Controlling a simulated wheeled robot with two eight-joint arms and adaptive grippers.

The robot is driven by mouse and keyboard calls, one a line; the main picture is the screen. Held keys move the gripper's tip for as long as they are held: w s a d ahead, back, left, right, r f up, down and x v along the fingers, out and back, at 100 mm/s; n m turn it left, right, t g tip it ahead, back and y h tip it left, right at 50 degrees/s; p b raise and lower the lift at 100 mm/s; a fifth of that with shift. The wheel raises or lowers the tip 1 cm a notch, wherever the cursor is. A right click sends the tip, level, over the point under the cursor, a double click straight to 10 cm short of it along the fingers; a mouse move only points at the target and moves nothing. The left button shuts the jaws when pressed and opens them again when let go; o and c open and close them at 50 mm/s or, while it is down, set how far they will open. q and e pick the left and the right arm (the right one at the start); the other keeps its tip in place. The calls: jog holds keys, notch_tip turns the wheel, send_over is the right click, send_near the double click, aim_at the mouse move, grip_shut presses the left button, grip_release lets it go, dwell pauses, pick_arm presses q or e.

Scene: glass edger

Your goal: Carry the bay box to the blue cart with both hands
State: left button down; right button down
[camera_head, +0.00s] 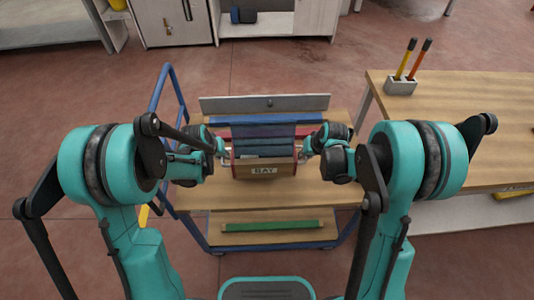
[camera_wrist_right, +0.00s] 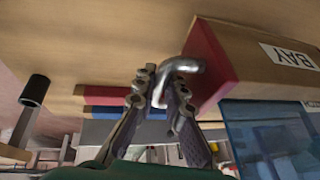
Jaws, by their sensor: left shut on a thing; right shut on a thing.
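The bay box (camera_head: 283,169) has a wooden front with a BAY label, red ends and blue contents. It is level over the upper wooden deck of the blue cart (camera_head: 310,196); I cannot tell if it touches the deck. My left gripper (camera_head: 224,156) is at the box's left end, shut on its handle, the fingers small in view. My right gripper (camera_head: 304,155) is at the right end. In the right wrist view my right gripper (camera_wrist_right: 160,78) is shut on the metal handle (camera_wrist_right: 186,66) of the red end of the box (camera_wrist_right: 250,55).
Behind the box on the cart stand blue and red pieces and a grey panel (camera_head: 264,104). A green bar (camera_head: 264,226) lies on the cart's lower shelf. A wooden table (camera_head: 470,130) with a holder (camera_head: 400,87) of two handled tools stands at right. Cabinets (camera_head: 172,22) are at the back.

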pick_arm(q)
jog(key=shift+f, duration=0.1)
pick_arm(e)
jog(key=shift+f, duration=0.1)
